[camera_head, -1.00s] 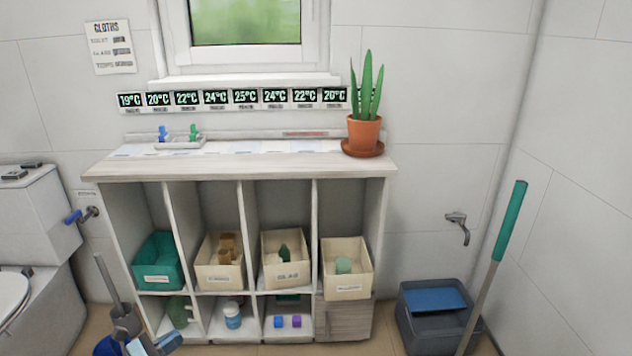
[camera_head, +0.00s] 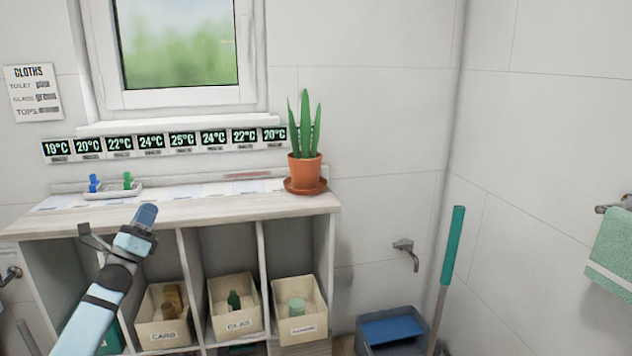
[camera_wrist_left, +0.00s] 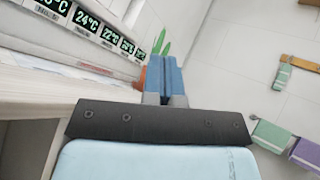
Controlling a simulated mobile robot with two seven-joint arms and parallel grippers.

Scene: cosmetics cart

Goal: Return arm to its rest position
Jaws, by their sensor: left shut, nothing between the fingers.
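My left arm comes in from the lower left in the head view. Its gripper (camera_head: 146,214) is raised in front of the shelf unit, near the front edge of its top. In the left wrist view the two blue fingers (camera_wrist_left: 164,76) are together with nothing between them. My right gripper is in neither view.
The shelf unit (camera_head: 215,210) holds bins, including a card bin (camera_head: 163,337) and a glass bin (camera_head: 236,325). A potted plant (camera_head: 305,170) stands on its right end. A grey bucket (camera_head: 372,344) and a green-handled pole (camera_head: 453,245) stand right. A towel (camera_head: 612,255) hangs far right.

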